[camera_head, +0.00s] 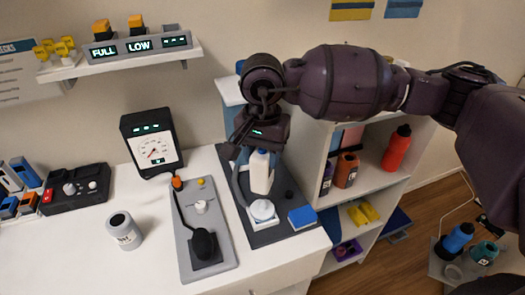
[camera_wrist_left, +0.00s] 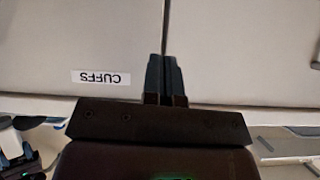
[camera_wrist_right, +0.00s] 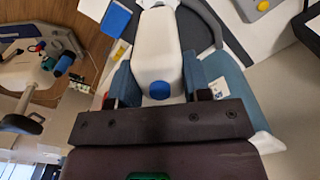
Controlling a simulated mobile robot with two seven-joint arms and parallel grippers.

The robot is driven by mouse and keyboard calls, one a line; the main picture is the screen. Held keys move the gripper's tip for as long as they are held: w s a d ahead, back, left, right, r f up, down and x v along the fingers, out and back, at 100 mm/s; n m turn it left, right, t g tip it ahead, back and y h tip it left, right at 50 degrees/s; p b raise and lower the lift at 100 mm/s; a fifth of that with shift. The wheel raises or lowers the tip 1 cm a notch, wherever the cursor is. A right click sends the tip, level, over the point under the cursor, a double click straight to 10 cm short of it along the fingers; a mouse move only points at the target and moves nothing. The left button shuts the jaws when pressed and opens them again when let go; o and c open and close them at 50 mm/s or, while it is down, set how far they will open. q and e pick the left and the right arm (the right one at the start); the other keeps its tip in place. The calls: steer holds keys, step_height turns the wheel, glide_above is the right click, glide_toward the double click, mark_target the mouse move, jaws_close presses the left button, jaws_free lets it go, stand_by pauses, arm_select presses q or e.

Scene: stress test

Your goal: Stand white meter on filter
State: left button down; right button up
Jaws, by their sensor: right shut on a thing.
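The white meter (camera_head: 261,174) is a tall white body, upright under my right gripper (camera_head: 263,147) in the head view. In the right wrist view the meter (camera_wrist_right: 153,43) with its blue end (camera_wrist_right: 160,90) lies between the two fingers of my right gripper (camera_wrist_right: 158,82), which is shut on it. A round white piece (camera_head: 262,211), which looks like the filter, sits on a dark grey board just below the meter; a small gap seems to show between them. My left gripper (camera_wrist_left: 164,78) shows only in the left wrist view, its fingers together and empty.
The dark board (camera_head: 283,236) also carries a curved grey tube and a blue block (camera_head: 302,217). Left of it lies a grey tray (camera_head: 212,252) with a black bulb. A dial gauge (camera_head: 152,147) and a grey canister (camera_head: 124,231) stand further left. Shelves (camera_head: 360,185) stand right.

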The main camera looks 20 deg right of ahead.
steer(key=shift+f, duration=0.85)
steer(key=shift+f+b, duration=0.5)
steer(key=shift+f, duration=0.35)
steer(key=shift+r, duration=0.2)
steer(key=shift+b, duration=0.35)
steer(key=shift+f, duration=0.1)
stand_by(0.5)
